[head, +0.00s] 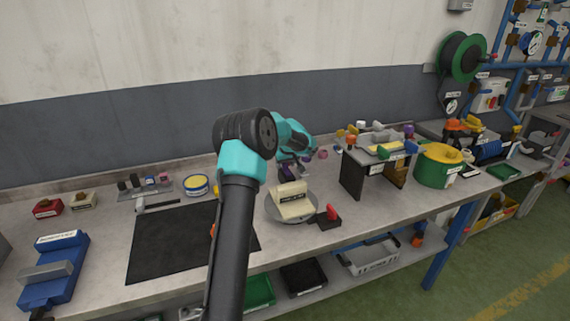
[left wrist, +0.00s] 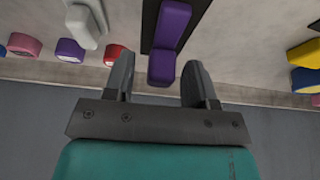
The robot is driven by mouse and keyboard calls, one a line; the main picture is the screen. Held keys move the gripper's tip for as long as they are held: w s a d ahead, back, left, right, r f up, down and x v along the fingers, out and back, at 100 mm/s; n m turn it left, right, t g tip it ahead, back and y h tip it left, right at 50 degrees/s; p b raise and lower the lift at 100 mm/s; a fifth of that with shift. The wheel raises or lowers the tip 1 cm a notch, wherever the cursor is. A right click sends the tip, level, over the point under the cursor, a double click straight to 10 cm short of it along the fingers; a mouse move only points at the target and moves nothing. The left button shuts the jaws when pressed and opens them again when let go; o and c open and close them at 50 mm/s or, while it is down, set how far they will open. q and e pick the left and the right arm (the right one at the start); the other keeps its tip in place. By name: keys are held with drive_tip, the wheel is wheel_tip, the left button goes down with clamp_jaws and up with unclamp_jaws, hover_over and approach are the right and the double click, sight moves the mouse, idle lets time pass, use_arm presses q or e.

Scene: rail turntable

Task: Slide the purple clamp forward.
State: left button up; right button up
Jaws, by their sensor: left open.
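The purple clamp (left wrist: 172,25) shows in the left wrist view at the top middle, on a dark rail or base plate. Its lower end lies in the gap between the fingers of my left gripper (left wrist: 159,62), which is open. I cannot tell whether either finger touches it. In the head view my left arm reaches across the bench, and the left gripper (head: 294,166) is near the back edge, behind the turntable. A small purple part (head: 286,171) shows beside it, partly hidden by the gripper. My right gripper is not in view.
The round turntable (head: 271,210) carries a cream block (head: 291,199). A small dark block with a red top (head: 330,215) is beside it. A dark stand (head: 353,176) and green pot (head: 432,172) are to the right. A black mat (head: 172,245) lies left, bare.

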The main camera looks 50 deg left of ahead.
use_arm(q)
drive_tip(key=shift+c, duration=0.5)
clamp_jaws()
drive_tip(key=shift+s+d, duration=0.3)
drive_tip(key=shift+d, duration=0.35)
drive_tip(key=shift+s+d, duration=0.25)
drive_tip(key=shift+d, duration=0.35)
drive_tip(key=shift+o, duration=0.5)
unclamp_jaws()
drive_tip(key=shift+r, duration=0.15)
